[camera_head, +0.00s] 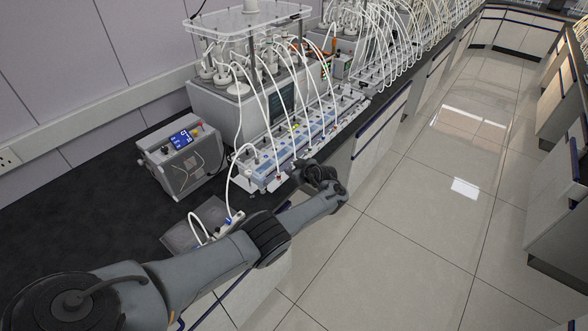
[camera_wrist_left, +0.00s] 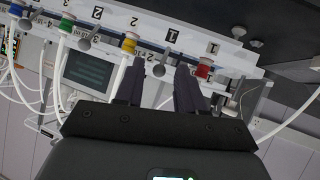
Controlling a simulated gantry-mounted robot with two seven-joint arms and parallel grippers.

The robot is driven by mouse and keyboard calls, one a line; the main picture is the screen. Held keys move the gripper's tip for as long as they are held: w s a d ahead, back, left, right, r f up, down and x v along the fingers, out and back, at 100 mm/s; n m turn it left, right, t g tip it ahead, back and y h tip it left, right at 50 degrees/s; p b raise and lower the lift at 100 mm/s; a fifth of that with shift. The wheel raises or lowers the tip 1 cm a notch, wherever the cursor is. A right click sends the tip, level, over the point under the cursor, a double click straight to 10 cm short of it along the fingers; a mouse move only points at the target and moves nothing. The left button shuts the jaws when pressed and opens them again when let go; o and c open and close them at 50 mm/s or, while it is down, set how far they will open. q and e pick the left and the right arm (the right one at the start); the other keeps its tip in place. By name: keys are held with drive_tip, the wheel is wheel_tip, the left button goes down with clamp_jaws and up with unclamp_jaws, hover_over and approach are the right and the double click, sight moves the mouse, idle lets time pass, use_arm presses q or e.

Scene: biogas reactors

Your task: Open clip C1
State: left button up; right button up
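My left gripper (camera_head: 306,166) is at the front edge of a light-blue and white channel block (camera_head: 262,169) on the bench. In the left wrist view its two dark fingers (camera_wrist_left: 161,80) are apart, with no object held. A small grey knob (camera_wrist_left: 159,70) under the block shows between the fingertips; I cannot tell whether they touch it. A red-ringed tube fitting (camera_wrist_left: 204,69) is just right of the right finger, and a yellow-ringed one (camera_wrist_left: 129,44) is above the left finger. The numbers 1 and 2 are readable; no label C1 is readable, so I cannot tell which part is clip C1. My right gripper is not in view.
Several white tubes (camera_head: 237,128) arch from the reactor unit (camera_head: 226,101) to the block. A grey control box (camera_head: 183,158) with a blue display stands at left. Open floor (camera_head: 400,240) lies right of the bench.

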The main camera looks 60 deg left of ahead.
use_arm(q)
drive_tip(key=shift+r, duration=0.1)
drive_tip(key=p+v, duration=0.3)
drive_tip(key=v, duration=0.7)
drive_tip(key=shift+d, duration=0.35)
drive_tip(key=shift+r, duration=0.15)
